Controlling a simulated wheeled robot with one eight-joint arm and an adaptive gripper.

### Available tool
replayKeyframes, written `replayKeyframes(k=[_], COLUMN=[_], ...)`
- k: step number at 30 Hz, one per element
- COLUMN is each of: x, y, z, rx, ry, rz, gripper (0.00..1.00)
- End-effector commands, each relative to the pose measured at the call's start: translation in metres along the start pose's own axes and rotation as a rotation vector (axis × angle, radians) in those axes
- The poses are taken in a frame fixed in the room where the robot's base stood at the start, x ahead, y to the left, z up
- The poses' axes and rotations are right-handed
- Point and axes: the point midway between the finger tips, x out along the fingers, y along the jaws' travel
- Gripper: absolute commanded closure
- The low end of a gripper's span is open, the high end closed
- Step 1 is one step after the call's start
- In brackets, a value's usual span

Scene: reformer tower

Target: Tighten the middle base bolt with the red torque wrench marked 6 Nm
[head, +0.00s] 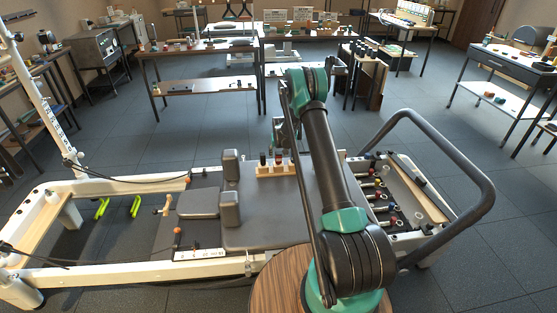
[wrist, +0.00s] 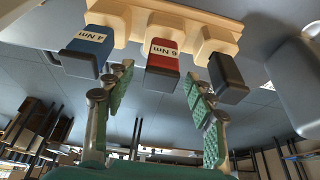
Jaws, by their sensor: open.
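The red torque wrench (wrist: 162,60), labelled 6 Nm, stands in a pale wooden rack (wrist: 215,15) between a blue wrench (wrist: 87,50) marked 4 Nm and a black-handled one (wrist: 228,78). My gripper (wrist: 158,88) is open, its green-padded fingers on either side of and short of the red handle, with nothing held. In the head view the rack (head: 268,171) rests on the grey carriage, and my arm hides most of my gripper. The white tower post (head: 50,108) rises at the left; its base bolts are too small to make out.
The reformer's white frame (head: 120,271) surrounds the carriage (head: 265,232). Grey shoulder blocks (head: 230,207) stand left of the rack. A dark curved bar (head: 455,150) and several springs lie at the right. Benches stand behind, with clear floor between.

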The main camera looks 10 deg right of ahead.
Motion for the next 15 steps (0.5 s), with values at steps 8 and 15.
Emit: replayKeyframes(k=[8, 15], x=[0.0073, 0.0072], y=[0.0000, 0.0000], z=[0.0002, 0.0002], rx=[0.000, 0.000], ry=[0.000, 0.000], rz=[0.000, 0.000], gripper=[0.45, 0.66])
